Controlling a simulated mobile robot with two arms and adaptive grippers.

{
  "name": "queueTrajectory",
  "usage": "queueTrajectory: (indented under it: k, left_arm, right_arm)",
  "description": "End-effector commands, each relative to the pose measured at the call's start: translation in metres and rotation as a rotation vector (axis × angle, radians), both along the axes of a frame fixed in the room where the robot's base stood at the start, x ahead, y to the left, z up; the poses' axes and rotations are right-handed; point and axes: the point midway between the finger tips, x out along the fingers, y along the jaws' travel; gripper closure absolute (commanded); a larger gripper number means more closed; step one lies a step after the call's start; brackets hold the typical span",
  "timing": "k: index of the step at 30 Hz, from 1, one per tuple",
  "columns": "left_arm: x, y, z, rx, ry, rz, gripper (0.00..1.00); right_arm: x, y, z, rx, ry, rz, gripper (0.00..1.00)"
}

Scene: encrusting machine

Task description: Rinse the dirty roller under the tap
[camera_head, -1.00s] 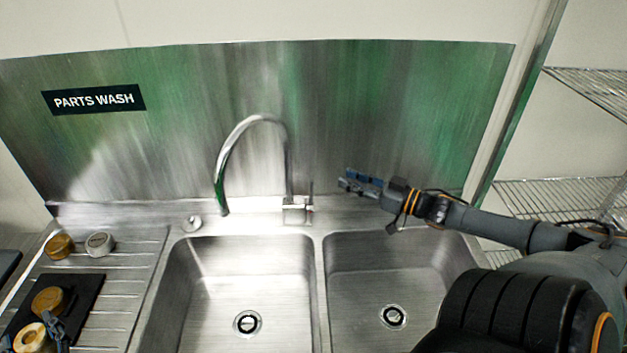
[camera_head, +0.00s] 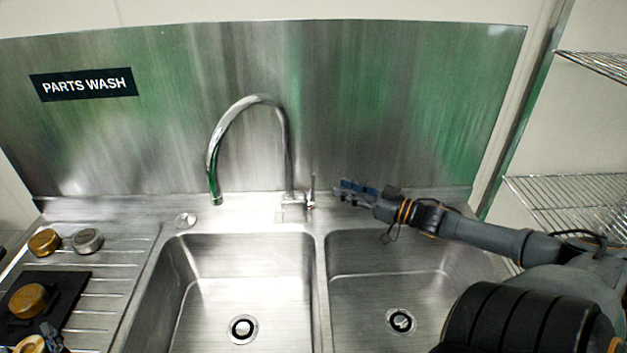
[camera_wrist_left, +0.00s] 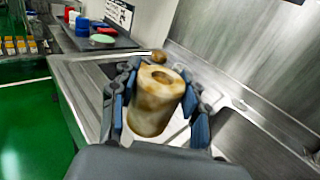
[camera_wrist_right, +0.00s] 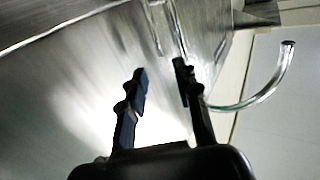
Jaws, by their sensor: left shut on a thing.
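The dirty roller (camera_wrist_left: 155,100) is a cream cylinder with brown stains and a hole in its end. My left gripper (camera_wrist_left: 160,112) is shut around its sides; the roller's end (camera_head: 30,344) shows at the bottom left of the head view, beside that gripper (camera_head: 52,338). The tap (camera_head: 250,100) arches over the left basin, with no water visible from its spout. Its upright lever (camera_head: 311,190) stands at the right of its base. My right gripper (camera_head: 352,190) is just right of the lever, its fingers apart and empty in the right wrist view (camera_wrist_right: 161,80).
The left basin (camera_head: 180,300) and right basin (camera_head: 345,290) are empty. The ribbed drainboard (camera_head: 115,285) at left holds a brass part (camera_head: 44,242), a grey part (camera_head: 87,240) and another brass part (camera_head: 28,300) on a black mat (camera_head: 65,285). A steel splashback (camera_head: 400,100) rises behind.

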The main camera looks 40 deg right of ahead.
Motion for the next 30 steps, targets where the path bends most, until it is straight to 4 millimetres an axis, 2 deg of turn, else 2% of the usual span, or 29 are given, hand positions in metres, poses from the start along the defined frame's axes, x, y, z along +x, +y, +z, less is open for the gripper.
queueTrajectory:
  k: [6,18,24,30]
  left_arm:
    - [0.000,0.000,-0.005,0.000,-0.001,0.000,0.90]
    - [0.000,0.000,-0.006,0.000,-0.001,0.000,0.90]
    - [0.000,0.000,-0.004,0.000,-0.001,0.000,0.90]
    - [0.000,0.000,-0.004,0.000,-0.001,0.000,0.90]
  right_arm:
    - [0.030,0.008,0.001,-0.001,-0.004,0.001,0.68]
    - [0.076,0.022,0.002,-0.001,-0.003,0.000,0.68]
    - [0.090,0.026,0.001,-0.001,-0.001,-0.001,0.68]
    - [0.096,0.028,0.000,0.000,0.001,0.000,0.68]
